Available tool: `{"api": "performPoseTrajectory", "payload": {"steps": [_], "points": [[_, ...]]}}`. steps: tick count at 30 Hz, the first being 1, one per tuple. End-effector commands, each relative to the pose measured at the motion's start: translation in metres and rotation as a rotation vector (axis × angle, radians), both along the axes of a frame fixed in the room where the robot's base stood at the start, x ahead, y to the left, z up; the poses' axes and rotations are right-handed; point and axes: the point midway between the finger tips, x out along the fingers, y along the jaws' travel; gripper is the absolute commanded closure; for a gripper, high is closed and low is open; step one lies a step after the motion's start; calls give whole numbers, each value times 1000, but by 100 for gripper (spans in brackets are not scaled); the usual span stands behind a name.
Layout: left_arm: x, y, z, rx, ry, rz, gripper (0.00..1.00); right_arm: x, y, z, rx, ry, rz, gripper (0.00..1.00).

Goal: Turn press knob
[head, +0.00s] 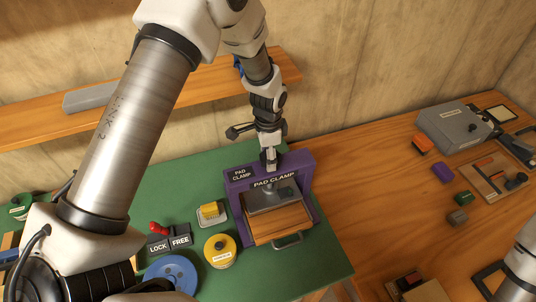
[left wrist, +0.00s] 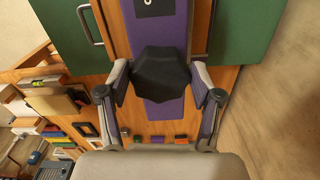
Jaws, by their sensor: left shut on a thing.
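The pad clamp press (head: 240,200) is a purple frame labelled PAD CLAMP on a green mat. A grey pressing plate (head: 272,197) sits under its crossbar, over a wooden block (head: 280,222) in a drawer-like tray with a handle at the front. The press knob is dark and faceted; it shows in the left wrist view (left wrist: 160,74) above the purple crossbar. My left gripper (head: 268,163) comes down from above at the top of the press. Its fingers (left wrist: 160,98) are closed on opposite sides of the knob. My right gripper is out of view.
A red-handled lever (head: 158,228) with LOCK and FREE labels, a yellow-topped spool (head: 220,251) and a yellow pad (head: 211,212) lie left of the press. A grey machine (head: 450,128) and small blocks are at the right. Bare wooden tabletop (head: 370,200) lies between.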

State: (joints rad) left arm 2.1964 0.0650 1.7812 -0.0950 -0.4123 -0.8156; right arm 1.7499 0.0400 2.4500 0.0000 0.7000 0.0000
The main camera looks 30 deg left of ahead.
Motion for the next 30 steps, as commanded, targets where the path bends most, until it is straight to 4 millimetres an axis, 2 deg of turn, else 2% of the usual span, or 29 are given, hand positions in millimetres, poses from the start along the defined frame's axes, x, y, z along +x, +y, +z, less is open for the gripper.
{"api": "performPoseTrajectory", "payload": {"steps": [1,30], "points": [[-4,0,-5,0,12,37,70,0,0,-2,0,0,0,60],[-7,-5,-6,3,14,957,70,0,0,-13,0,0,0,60]]}}
